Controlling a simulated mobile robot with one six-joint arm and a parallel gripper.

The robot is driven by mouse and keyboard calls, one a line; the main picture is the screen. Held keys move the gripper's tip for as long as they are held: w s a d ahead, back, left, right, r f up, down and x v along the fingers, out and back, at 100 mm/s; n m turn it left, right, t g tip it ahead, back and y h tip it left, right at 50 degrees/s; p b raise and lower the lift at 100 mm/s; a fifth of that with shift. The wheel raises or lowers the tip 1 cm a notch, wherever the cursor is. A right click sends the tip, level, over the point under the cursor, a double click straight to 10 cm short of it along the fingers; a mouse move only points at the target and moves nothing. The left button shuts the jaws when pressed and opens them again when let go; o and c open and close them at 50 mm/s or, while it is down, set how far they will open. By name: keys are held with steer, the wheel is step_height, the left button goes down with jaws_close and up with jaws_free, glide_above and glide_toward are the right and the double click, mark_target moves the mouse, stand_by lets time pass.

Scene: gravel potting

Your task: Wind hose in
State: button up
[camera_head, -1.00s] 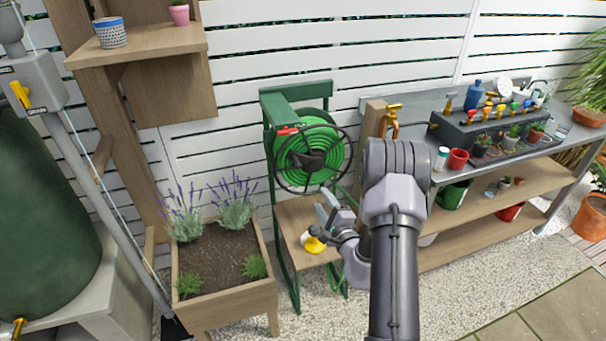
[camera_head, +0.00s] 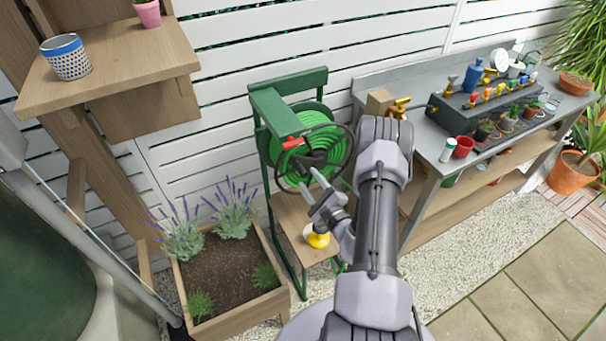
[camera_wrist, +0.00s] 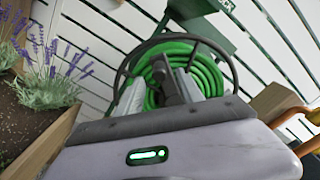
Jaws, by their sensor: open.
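A green hose (camera_head: 318,137) is coiled on a reel with a dark spoked wheel (camera_head: 342,157), held in a green metal stand (camera_head: 290,85) against the white fence. A red part (camera_head: 292,143) shows at the reel's left. My gripper (camera_head: 311,184) is open and empty, in front of the lower part of the wheel. In the wrist view, the coiled hose (camera_wrist: 205,70) and the dark hub with its handle (camera_wrist: 172,82) lie ahead, between and beyond the two fingers (camera_wrist: 170,95). I cannot tell whether a finger touches the wheel.
A yellow object (camera_head: 316,238) sits on the stand's low wooden shelf (camera_head: 292,213). A planter with lavender (camera_head: 225,270) stands left. A potting bench (camera_head: 430,140) with several pots, taps and a tray stands right. Paving and gravel in front are clear.

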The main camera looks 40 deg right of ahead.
mark_target(305, 176)
steer(key=x, duration=0.4)
steer(key=shift+w, duration=0.2)
steer(key=shift+c, duration=0.4)
jaws_close()
stand_by(0.9)
